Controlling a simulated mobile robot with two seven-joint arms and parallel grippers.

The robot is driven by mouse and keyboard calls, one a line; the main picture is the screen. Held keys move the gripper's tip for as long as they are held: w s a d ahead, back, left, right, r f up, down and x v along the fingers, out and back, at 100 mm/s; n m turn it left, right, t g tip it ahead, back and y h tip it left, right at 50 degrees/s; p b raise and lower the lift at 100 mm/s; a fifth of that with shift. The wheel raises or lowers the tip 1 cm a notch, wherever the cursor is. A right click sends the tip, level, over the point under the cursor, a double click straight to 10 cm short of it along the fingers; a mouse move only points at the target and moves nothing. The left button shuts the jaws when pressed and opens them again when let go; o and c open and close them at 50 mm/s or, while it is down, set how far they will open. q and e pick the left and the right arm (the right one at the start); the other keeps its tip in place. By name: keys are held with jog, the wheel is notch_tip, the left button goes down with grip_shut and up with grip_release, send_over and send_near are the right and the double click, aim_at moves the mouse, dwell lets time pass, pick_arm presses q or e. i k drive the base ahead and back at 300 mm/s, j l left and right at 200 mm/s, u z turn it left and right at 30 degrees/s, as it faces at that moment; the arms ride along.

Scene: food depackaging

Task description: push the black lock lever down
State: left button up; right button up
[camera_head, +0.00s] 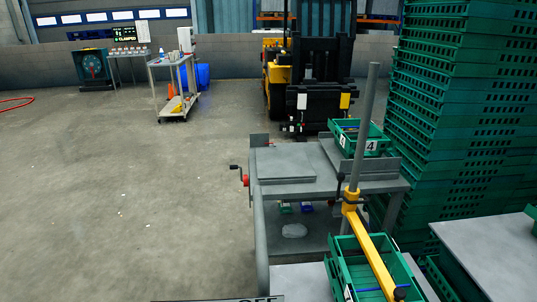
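The black lock lever (340,184) stands roughly upright, with a round knob at its top. It is beside the yellow collar (350,198) on the grey upright pole (366,125). A yellow arm (372,252) slopes from the collar toward the lower right, over a green crate. Neither of my grippers is in view, so nothing of mine touches the lever here.
A grey workbench (290,188) with a black crank (236,171) at its left stands behind the pole. Green crates (460,110) are stacked high at right. A yellow forklift (278,70) is behind. The floor at left is open.

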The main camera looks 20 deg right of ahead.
aim_at(341, 176)
jog(key=z, duration=1.2)
jog(key=u, duration=1.75)
jog(key=i+j+u, duration=0.1)
jog(key=j, duration=0.35)
jog(key=i+j+u, duration=0.1)
jog(key=i+j, duration=0.25)
jog(key=i+j+u, duration=0.1)
jog(key=i+j, duration=0.15)
jog(key=j, duration=0.2)
jog(key=i+z, duration=0.4)
jog(key=i+j+z, duration=0.15)
jog(key=i+z, duration=0.25)
jog(key=i+j+z, duration=0.2)
jog(key=z, duration=0.25)
jog(key=i+z, duration=0.2)
jog(key=z, duration=0.25)
jog(key=i+z, duration=0.25)
jog(key=z, duration=0.15)
jog(key=i+j+z, duration=0.15)
jog(key=z, duration=0.3)
jog(key=i+j+z, duration=0.2)
jog(key=z, duration=0.25)
jog(key=i+j+z, duration=0.1)
jog(key=i+z, duration=0.15)
jog(key=z, duration=0.2)
jog(key=i+j+z, duration=0.2)
jog(key=z, duration=0.25)
jog(key=i+j+z, duration=0.2)
jog(key=z, duration=0.25)
jog(key=j, duration=0.1)
